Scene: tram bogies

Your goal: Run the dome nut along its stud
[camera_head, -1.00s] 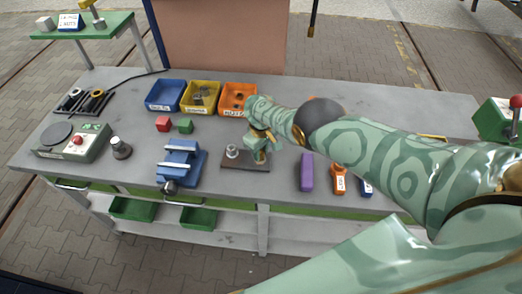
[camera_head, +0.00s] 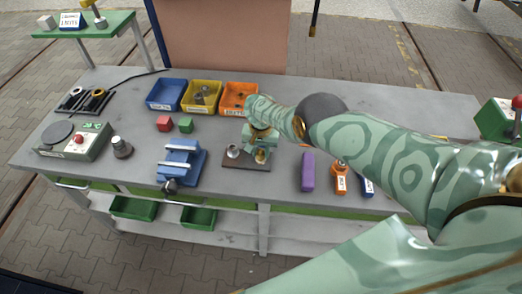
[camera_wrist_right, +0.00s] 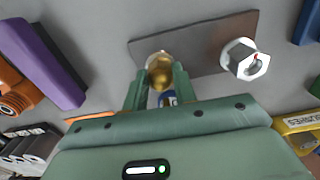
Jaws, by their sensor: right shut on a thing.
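The brass dome nut (camera_wrist_right: 160,72) sits at one end of a brown plate (camera_wrist_right: 205,47); it also shows in the head view (camera_head: 261,156). The stud under it is hidden. My right gripper (camera_wrist_right: 160,88) is shut on the dome nut, with one green finger on each side; it also shows in the head view (camera_head: 261,146). My left gripper is in neither view.
A blue vise (camera_head: 183,162) stands left of the plate. A purple block (camera_head: 307,172) and an orange bottle (camera_head: 340,178) stand to its right. Blue, yellow (camera_head: 201,96) and orange bins line the back. Bare bench lies between plate and purple block.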

